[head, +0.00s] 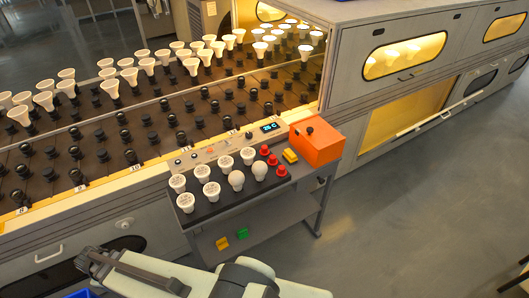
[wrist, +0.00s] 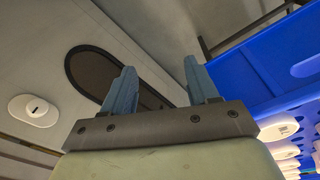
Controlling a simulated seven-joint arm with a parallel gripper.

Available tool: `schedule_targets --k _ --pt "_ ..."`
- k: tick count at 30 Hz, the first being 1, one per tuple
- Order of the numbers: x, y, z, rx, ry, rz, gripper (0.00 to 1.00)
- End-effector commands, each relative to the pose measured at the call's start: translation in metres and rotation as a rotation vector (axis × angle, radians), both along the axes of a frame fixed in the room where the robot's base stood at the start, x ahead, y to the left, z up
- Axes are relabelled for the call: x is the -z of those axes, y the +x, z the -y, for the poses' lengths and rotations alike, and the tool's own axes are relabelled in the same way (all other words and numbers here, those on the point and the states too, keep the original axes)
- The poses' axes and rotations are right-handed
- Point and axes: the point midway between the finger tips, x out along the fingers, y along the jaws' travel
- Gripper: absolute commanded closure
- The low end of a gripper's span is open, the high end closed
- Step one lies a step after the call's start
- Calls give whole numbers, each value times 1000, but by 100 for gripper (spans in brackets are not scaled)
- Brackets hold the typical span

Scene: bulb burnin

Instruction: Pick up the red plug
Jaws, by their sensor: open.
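Three red plugs stand in a short row on the right part of the cart's dark top: a far one (head: 265,150), a middle one (head: 272,160) and a near one (head: 281,171). My gripper (head: 84,261) is at the lower left in the head view, low in front of the machine and well away from the plugs. In the wrist view my gripper (wrist: 161,85) has its two blue-grey fingers spread apart with nothing between them. No red plug shows in the wrist view.
White bulbs (head: 211,190) stand left of the plugs on the cart (head: 237,199). A yellow block (head: 290,156) and an orange box (head: 316,146) are to their right. The bulb-filled machine (head: 60,150) lies behind. A blue crate (wrist: 250,75) is near my gripper. Floor at right is clear.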

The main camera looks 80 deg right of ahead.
Motion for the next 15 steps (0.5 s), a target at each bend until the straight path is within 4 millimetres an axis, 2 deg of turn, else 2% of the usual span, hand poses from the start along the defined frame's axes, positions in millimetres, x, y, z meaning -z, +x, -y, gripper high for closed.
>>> schedule_targets --k 1,3,8,15 --pt "-13 21 4 -18 -8 43 41" --pt "-32 45 9 -46 -20 96 41" --pt "-78 96 21 -104 -53 216 41" --pt "-158 162 45 -176 -119 388 41"
